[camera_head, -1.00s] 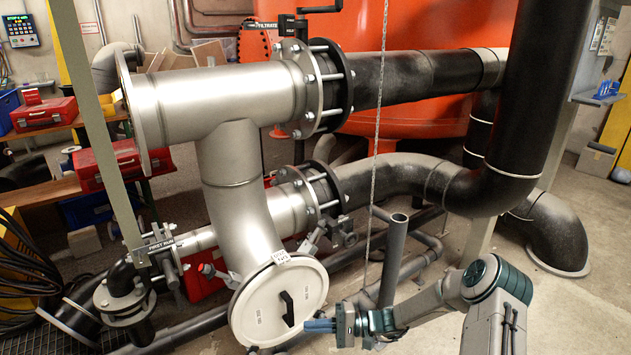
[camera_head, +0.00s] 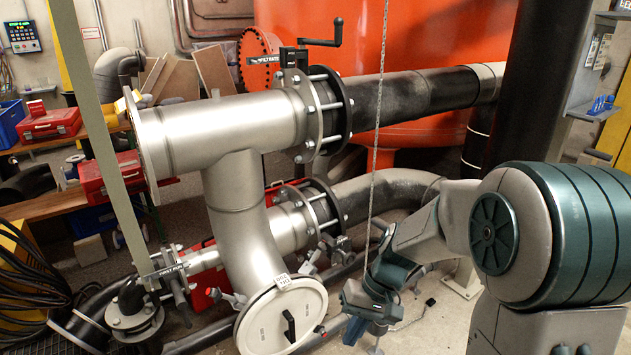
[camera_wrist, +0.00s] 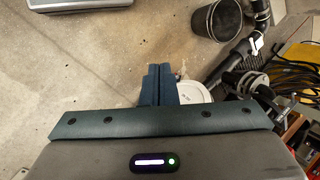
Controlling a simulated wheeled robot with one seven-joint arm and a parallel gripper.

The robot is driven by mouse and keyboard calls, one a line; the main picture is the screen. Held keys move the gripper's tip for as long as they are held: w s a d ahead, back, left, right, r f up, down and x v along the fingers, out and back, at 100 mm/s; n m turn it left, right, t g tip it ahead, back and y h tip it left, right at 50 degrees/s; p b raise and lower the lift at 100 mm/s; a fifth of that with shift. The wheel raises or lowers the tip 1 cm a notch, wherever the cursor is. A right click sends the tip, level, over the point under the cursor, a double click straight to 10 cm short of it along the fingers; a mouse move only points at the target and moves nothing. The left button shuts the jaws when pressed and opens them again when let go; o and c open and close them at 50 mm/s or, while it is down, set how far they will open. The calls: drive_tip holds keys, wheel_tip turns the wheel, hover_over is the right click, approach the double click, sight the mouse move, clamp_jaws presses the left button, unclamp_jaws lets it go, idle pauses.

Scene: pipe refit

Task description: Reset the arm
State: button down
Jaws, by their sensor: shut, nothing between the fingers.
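My arm reaches in from the right of the head view, its large grey and teal joint close to the camera. My gripper (camera_head: 354,331) hangs at the lower middle, pointing down, to the right of the round white hatch cover (camera_head: 262,325). In the wrist view its two blue fingers (camera_wrist: 159,84) lie side by side, closed together with nothing between them. The white cover (camera_wrist: 194,92) shows partly behind the fingers there. In the head view the fingertips are small and partly hidden by the gripper body.
A silver pipe tee (camera_head: 235,180) joins black pipes (camera_head: 425,97) at bolted flanges. A thin chain (camera_head: 376,130) hangs close to my arm. A large red tank (camera_head: 420,35) stands behind. Red toolboxes (camera_head: 50,122) sit at left. In the wrist view, bare concrete floor (camera_wrist: 110,50) lies ahead.

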drive_tip(key=s+d+r+t+h+p, duration=0.1)
drive_tip(key=s+d+r+p, duration=0.1)
drive_tip(key=r, duration=0.3)
drive_tip(key=s+d+r+t+h+p, duration=0.2)
drive_tip(key=s+d+r, duration=0.1)
drive_tip(key=s+r, duration=0.2)
drive_tip(key=s+d+r+m+t+h+p, duration=0.1)
drive_tip(key=s+d+r+t+p, duration=0.1)
drive_tip(key=r, duration=0.4)
drive_tip(key=shift+s+d+h, duration=0.3)
drive_tip(key=shift+s, duration=0.5)
drive_tip(key=shift+r, duration=0.1)
